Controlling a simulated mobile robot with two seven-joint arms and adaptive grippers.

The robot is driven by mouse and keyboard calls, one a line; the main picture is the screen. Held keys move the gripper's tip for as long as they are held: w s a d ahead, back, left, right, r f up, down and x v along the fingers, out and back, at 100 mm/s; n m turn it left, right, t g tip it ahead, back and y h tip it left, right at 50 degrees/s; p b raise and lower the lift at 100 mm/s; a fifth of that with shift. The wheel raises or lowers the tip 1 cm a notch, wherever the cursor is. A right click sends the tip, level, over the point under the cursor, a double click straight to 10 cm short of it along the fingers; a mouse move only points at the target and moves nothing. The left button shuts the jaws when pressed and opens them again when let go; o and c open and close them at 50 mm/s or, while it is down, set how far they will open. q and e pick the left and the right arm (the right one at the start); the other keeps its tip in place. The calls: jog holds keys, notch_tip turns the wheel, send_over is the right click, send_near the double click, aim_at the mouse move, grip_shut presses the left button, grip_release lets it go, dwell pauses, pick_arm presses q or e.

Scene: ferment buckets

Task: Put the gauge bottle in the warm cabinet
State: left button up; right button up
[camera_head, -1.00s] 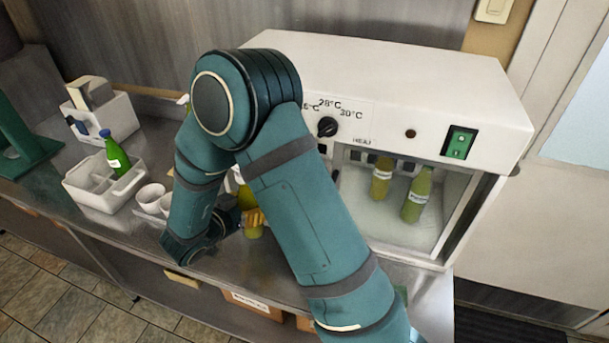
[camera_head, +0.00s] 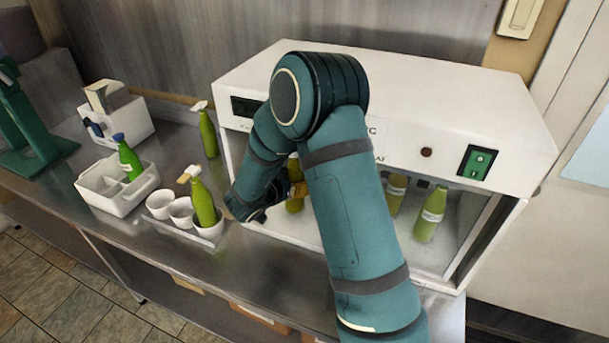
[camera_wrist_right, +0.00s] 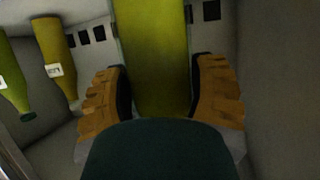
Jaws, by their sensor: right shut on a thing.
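My right gripper (camera_head: 297,192) is shut on a yellow-green bottle (camera_head: 294,170), apparently the gauge bottle, at the left part of the warm cabinet's (camera_head: 460,110) open front. My arm hides much of both. In the right wrist view the bottle (camera_wrist_right: 155,55) stands between the two orange finger pads, with the cabinet's pale inner walls around it. The bottle's base is hidden, so I cannot tell whether it touches the floor. Inside the cabinet stand a yellow bottle (camera_head: 397,190) and a green bottle (camera_head: 431,215), both labelled, to the right of my gripper. My left gripper is out of view.
A rack of white cups (camera_head: 181,211) holds a green bottle (camera_head: 204,203) left of the cabinet. A green spray bottle (camera_head: 208,133) stands behind it. A white divided tray (camera_head: 108,194) holds a blue-capped bottle (camera_head: 130,158). A white caddy (camera_head: 118,122) and green stand (camera_head: 32,135) are further left.

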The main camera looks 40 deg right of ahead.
jog(key=x, duration=0.5)
jog(key=shift+w+d+r, duration=0.2)
jog(key=shift+d+r, duration=0.1)
jog(key=o, duration=1.3)
jog(key=shift+f+b, duration=0.2)
jog(key=shift+b, duration=0.1)
jog(key=shift+s, duration=0.1)
jog(key=shift+r, duration=0.1)
